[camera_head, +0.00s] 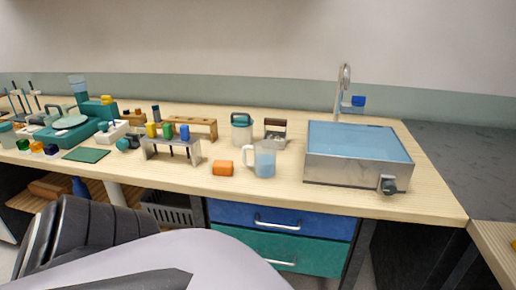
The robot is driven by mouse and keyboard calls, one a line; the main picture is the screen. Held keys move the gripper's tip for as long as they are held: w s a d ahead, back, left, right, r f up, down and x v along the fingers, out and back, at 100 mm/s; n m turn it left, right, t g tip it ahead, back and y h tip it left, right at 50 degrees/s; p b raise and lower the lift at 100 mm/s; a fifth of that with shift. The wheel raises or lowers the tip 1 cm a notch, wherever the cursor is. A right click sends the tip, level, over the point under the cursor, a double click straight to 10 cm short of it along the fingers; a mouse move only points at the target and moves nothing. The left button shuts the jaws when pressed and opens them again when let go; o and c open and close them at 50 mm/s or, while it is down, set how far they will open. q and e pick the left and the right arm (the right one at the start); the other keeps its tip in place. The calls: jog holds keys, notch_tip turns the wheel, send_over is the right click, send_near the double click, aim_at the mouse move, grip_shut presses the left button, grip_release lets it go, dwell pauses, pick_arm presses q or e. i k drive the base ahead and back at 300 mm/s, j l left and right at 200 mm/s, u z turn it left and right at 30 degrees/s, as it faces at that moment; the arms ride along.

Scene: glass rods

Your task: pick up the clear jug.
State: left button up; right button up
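The clear jug (264,159) stands upright on the wooden bench top near the front edge, left of the sink basin. It is see-through with a bluish tint, and its pale handle points left. Nothing is touching it from my side. Part of my own arm, grey and black, fills the lower left of the head view, below the bench. No fingertips of either gripper show in this view.
A steel basin (345,173) is to the right. A rack with coloured caps (173,149) is left.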

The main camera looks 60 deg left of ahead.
aim_at(266, 152)
jog(key=u, duration=1.85)
jog(key=i+l+z, duration=0.35)
jog(key=l+z, duration=0.15)
